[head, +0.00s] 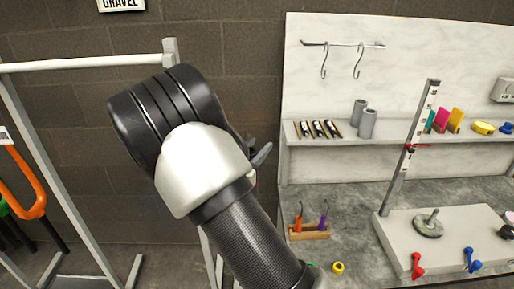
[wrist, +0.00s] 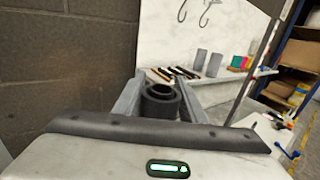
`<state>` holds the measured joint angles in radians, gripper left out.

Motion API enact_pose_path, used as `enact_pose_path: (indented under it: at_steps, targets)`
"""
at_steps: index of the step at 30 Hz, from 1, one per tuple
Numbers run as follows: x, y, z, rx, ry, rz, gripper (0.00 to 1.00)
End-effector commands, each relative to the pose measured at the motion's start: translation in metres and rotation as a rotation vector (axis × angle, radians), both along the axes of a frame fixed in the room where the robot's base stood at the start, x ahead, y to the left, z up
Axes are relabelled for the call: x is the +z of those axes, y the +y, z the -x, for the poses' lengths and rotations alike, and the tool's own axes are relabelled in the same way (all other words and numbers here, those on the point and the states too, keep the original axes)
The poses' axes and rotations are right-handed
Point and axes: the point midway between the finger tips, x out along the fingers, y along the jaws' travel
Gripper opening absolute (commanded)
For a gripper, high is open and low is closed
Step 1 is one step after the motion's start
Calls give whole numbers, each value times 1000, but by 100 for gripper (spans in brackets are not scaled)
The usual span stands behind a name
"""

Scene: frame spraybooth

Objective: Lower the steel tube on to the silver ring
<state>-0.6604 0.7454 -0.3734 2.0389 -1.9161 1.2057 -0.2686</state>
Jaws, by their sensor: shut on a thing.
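My gripper (wrist: 160,106) is shut on a dark grey hollow tube, which I take as the steel tube (wrist: 160,92). The tube sits between the two fingers with its open end facing the wrist camera. In the head view my gripper (head: 258,155) is mostly hidden behind my wrist, in the air left of the workbench, and the tube cannot be made out. I cannot pick out a silver ring with certainty. A grey round disc with an upright pin (head: 428,228) sits on the pale raised board, well right of my gripper.
A pale board (head: 400,258) on the bench carries a tall upright rail (head: 408,150) and red and blue clamps. A white frame (head: 90,62) stands at left.

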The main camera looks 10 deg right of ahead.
Motion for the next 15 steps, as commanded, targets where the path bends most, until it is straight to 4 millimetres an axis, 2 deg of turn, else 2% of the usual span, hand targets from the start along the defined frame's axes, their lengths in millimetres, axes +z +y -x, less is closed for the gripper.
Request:
enact_pose_path:
  at_steps: [15]
  targets:
    - [-20, 0, 0, -1, -3, 1, 0]
